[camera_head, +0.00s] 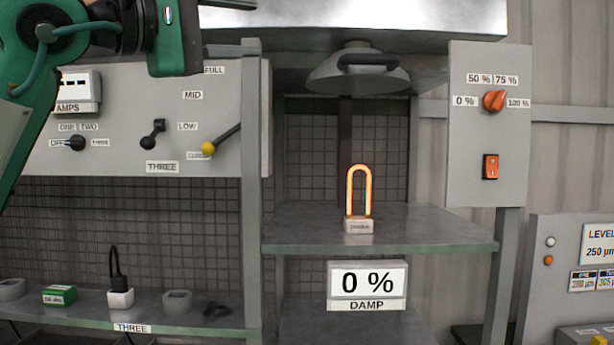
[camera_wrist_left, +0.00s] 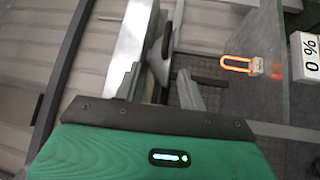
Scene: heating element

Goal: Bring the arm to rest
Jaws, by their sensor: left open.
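My left arm (camera_head: 30,85), green and black, comes in from the left at the top of the head view. My left gripper (camera_head: 228,5) is at the upper edge there, mostly cut off, above the grey control panel. It is open, and I see nothing held. In the left wrist view its green housing (camera_wrist_left: 150,150) fills the bottom. A glowing orange heating element (camera_head: 359,190) stands upright in a small pale base on the shelf, apart from the gripper. It also shows in the left wrist view (camera_wrist_left: 238,63). My right gripper is not in view.
A grey panel (camera_head: 105,115) with levers stands at left, close to my arm. A hood (camera_head: 358,75) hangs above the shelf (camera_head: 430,232). A damp display (camera_head: 367,284) reads 0 %. A box with an orange dial (camera_head: 494,101) is at right. Several small items lie on the lower left shelf.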

